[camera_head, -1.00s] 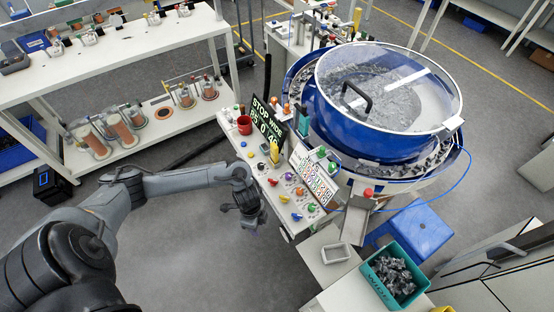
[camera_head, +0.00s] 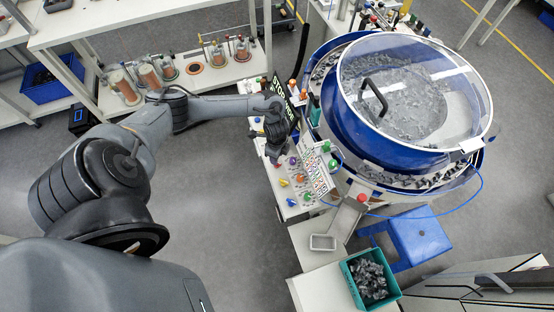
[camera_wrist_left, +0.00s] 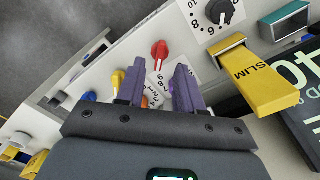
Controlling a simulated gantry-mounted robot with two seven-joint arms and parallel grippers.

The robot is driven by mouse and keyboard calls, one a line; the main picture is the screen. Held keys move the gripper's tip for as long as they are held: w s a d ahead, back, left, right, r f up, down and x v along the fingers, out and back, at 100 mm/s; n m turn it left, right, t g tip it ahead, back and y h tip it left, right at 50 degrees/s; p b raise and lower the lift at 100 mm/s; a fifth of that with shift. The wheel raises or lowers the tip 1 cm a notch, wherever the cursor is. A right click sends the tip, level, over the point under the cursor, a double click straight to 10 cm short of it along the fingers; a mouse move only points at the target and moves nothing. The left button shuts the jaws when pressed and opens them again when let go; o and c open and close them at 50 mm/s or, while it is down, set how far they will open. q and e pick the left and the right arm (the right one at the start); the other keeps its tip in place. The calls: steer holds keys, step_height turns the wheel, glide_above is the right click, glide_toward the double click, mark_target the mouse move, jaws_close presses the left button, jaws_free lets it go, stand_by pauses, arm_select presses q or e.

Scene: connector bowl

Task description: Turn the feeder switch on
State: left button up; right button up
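My left gripper (camera_head: 278,152) is over the upper part of the white control panel (camera_head: 291,212) and hides part of it. In the left wrist view its two purple fingers (camera_wrist_left: 158,78) are apart with nothing gripped. I cannot tell which control is the feeder switch. My right gripper is not in view.
The blue bowl feeder (camera_head: 350,125) with a clear lid stands right of the panel. A black display (camera_head: 283,95) is partly hidden behind my arm. A teal bin (camera_head: 346,270) of grey parts and a blue stool (camera_head: 418,235) are in front. Floor left of the panel is clear.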

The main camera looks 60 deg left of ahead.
arm_select(q)
steer(key=shift+f, duration=1.9)
jaws_close()
